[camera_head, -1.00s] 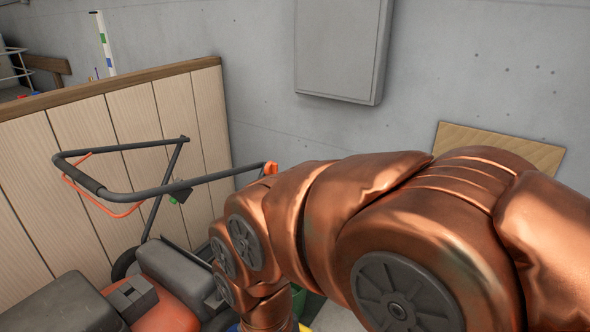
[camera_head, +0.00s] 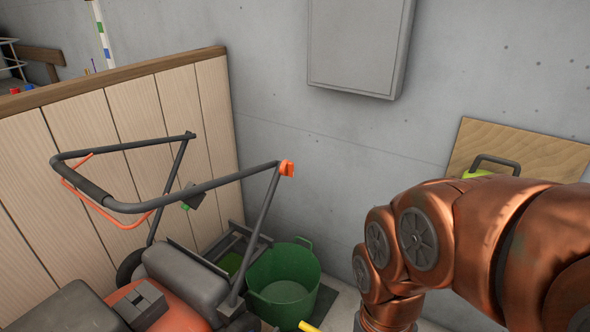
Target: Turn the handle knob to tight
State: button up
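A lawn mower stands at the lower left, with an orange-red body (camera_head: 178,312) and a dark folding handle (camera_head: 150,207). An orange handle knob (camera_head: 287,168) sits at the right-hand bend of the handle, in plain view with nothing touching it. Its exact turn, tight or loose, cannot be read. A red bail bar (camera_head: 110,217) runs below the handle grip. My copper arm comes in from the right and bends down past the bottom edge. My gripper is not in view.
A green bucket (camera_head: 305,257) stands right of the mower, by the concrete wall. A wood panel partition (camera_head: 90,140) stands behind the mower. A grey wall box (camera_head: 360,45) hangs above.

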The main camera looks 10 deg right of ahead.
aim_at(286, 167)
jog(key=z, duration=0.55)
jog(key=k, duration=1.3)
jog(key=u, duration=0.15)
jog(key=i, duration=0.6)
jog(key=u, duration=0.65)
jog(key=i, duration=1.2)
jog(key=z, duration=0.65)
